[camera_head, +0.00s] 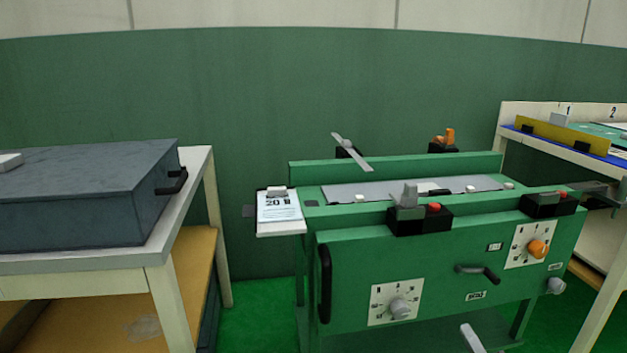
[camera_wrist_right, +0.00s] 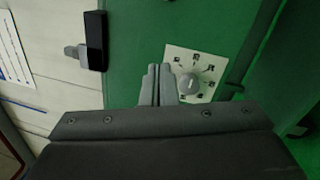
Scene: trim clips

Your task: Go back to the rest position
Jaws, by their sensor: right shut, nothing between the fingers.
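In the right wrist view my right gripper (camera_wrist_right: 160,84) shows its two grey fingers closed together with nothing between them. They stand in front of a white dial plate with a grey knob (camera_wrist_right: 188,84) on a green panel, overlapping its left side in the picture. I cannot tell whether they touch it. In the head view I cannot clearly make out the right gripper's fingers. My left gripper is not in view.
A green fixture (camera_head: 350,255) with clamps, dials and a black crank (camera_head: 478,271) fills the centre. A dark grey case (camera_head: 80,200) sits on the left table (camera_head: 150,250). A station with a yellow rail (camera_head: 560,135) stands right. Green floor shows between the left table and the fixture.

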